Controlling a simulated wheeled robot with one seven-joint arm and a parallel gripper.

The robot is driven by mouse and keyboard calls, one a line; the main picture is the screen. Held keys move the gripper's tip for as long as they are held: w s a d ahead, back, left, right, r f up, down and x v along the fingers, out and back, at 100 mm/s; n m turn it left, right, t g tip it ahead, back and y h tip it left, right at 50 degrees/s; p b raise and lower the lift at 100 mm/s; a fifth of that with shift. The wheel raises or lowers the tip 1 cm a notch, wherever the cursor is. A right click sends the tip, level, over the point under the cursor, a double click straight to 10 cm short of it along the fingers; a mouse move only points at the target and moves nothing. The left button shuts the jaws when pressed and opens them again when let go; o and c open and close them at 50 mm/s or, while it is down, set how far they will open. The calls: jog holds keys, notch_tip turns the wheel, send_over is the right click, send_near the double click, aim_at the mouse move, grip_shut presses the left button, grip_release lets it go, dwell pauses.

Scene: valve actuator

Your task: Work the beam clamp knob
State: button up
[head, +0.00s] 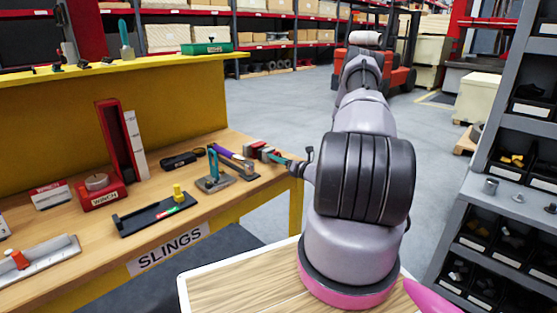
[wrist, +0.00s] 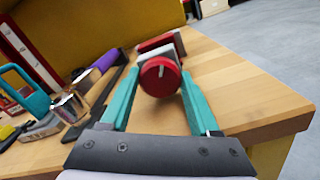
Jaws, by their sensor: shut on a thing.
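The beam clamp (wrist: 158,45) is a red and grey block on the wooden bench near its right end. It also shows small in the head view (head: 254,148). Its round red knob (wrist: 158,82) faces the wrist camera and bears a short pale pointer line, nearly upright with a slight lean to the right. My gripper (wrist: 160,73) has teal fingers, one on each side of the knob, and is shut on it. In the head view my gripper (head: 279,160) reaches the clamp from the right. The contact points at the fingertips are partly hidden.
Left of the clamp lie a purple-handled tool (head: 230,154) and a teal-handled clamp (head: 212,180). A red winch block (head: 102,192) stands further left. The bench's right edge (wrist: 290,122) is close. The wood right of the clamp is bare.

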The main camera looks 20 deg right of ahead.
jog(key=shift+m, duration=0.4)
jog(key=o, duration=1.4)
jog(key=shift+c, duration=0.2)
